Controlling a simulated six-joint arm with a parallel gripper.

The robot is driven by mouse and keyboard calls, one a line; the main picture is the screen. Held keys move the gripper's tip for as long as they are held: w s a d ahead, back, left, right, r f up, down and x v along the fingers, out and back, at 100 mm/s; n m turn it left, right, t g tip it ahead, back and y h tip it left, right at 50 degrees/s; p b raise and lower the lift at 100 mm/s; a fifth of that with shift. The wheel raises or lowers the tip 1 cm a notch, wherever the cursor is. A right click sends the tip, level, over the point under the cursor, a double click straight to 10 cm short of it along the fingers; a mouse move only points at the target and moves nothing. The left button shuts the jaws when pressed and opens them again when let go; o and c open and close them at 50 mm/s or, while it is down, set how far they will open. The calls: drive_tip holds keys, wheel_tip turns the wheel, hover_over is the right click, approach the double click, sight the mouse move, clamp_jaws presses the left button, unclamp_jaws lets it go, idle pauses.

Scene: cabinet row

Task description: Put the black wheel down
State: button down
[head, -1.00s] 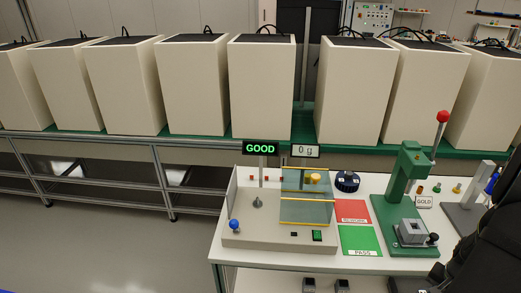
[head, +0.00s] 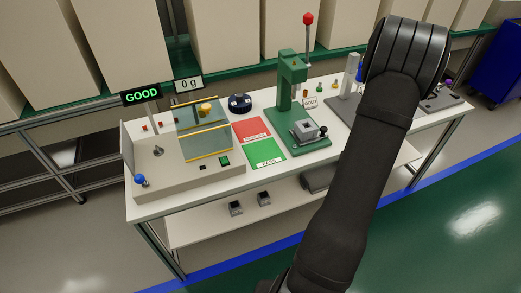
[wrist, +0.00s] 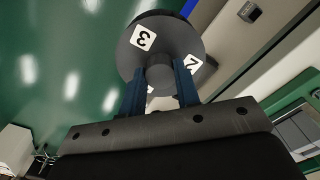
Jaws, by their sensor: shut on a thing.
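The black wheel (wrist: 183,36) shows in the wrist view as a dark disc with a central hub and white number labels, a 3 and a 2 among them. My gripper (wrist: 159,74) is shut on its hub with two dark blue fingers. The wheel is held over the green floor and clear of any surface in that view. In the head view my dark arm crosses the right side, and neither the gripper nor the held wheel can be made out.
A white bench (head: 158,207) carries a scale station (head: 190,178), a dark round piece with white labels (head: 239,103), a red pad (head: 250,130), a green pad (head: 266,153) and a green press (head: 292,88). The red and green pads are bare.

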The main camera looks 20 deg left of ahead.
drive_tip(key=w+a+r, duration=0.2)
drive_tip(key=shift+r, duration=0.3)
drive_tip(key=w+a+r, duration=0.1)
drive_tip(key=a+r, duration=0.5)
drive_tip(key=a, duration=0.4)
drive_tip(key=w+a+r, duration=0.1)
drive_tip(key=a+r, duration=0.5)
drive_tip(key=a, duration=0.4)
drive_tip(key=shift+w+a+f, duration=0.2)
drive_tip(key=shift+a+f, duration=2.55)
drive_tip(key=shift+a, duration=0.25)
drive_tip(key=shift+w+a+f, duration=0.2)
drive_tip(key=shift+a+f, duration=2.55)
drive_tip(key=shift+a, duration=0.25)
drive_tip(key=c, duration=1.5)
unclamp_jaws()
drive_tip(key=shift+f, duration=0.2)
drive_tip(key=o, duration=0.4)
